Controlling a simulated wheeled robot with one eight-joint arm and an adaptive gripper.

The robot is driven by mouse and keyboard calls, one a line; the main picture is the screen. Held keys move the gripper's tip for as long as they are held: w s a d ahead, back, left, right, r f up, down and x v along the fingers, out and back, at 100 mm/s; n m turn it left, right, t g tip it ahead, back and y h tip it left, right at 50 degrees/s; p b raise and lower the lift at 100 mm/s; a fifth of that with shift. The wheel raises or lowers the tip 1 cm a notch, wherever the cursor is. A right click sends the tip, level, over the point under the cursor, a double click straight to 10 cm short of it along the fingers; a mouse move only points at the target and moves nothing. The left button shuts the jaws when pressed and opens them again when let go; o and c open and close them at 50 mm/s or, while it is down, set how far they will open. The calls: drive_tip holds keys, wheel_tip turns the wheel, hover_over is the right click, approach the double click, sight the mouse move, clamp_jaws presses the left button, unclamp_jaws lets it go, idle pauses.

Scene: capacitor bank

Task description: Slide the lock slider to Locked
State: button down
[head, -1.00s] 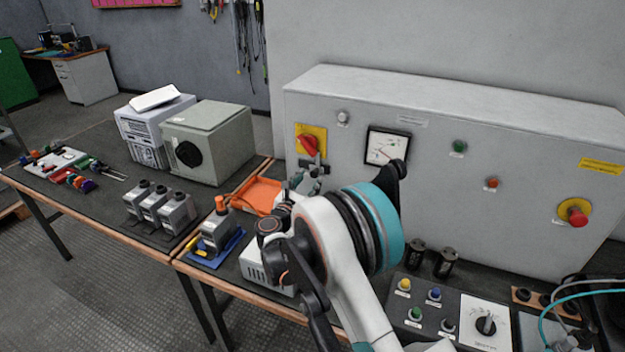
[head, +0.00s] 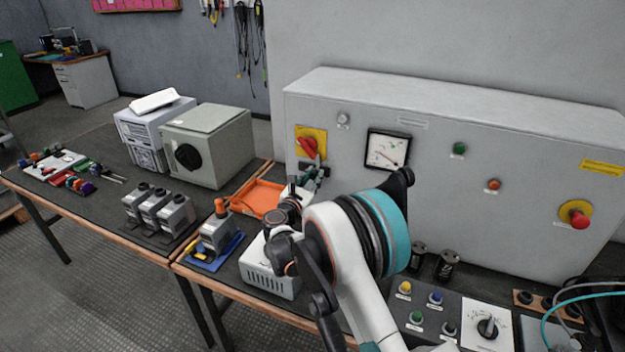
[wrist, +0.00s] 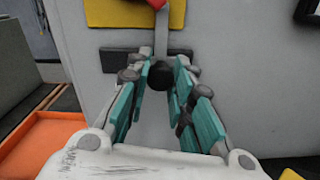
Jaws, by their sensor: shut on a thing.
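The lock slider is a dark horizontal bar on the grey cabinet front, just below the yellow plate (head: 318,133) with the red rotary handle (head: 307,148). In the wrist view the bar (wrist: 119,60) runs behind my fingers, and a round black knob (wrist: 157,76) sits right of its middle. My gripper (head: 314,172) is at the slider, its teal finger pads on both sides of the knob, shut on it. The gripper also shows in the wrist view (wrist: 160,82). A grey strip (wrist: 162,32) stands above the knob. No slider marking is legible.
An orange tray (head: 258,198) lies on the bench left of my gripper. A white vented box (head: 268,270) stands below my arm. A dial meter (head: 387,149) is on the cabinet to the right. Grey capacitor units (head: 160,208) stand further left.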

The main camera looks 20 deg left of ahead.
drive_tip(key=a, duration=0.3)
drive_tip(key=shift+w+a+r+b, duration=0.1)
drive_tip(key=shift+a+b, duration=0.1)
drive_tip(key=shift+b, duration=0.1)
drive_tip(key=c, duration=1.4)
unclamp_jaws()
drive_tip(key=shift+a, duration=0.15)
drive_tip(key=shift+o, duration=0.2)
drive_tip(key=s, duration=1.2)
drive_tip(key=shift+a, duration=0.4)
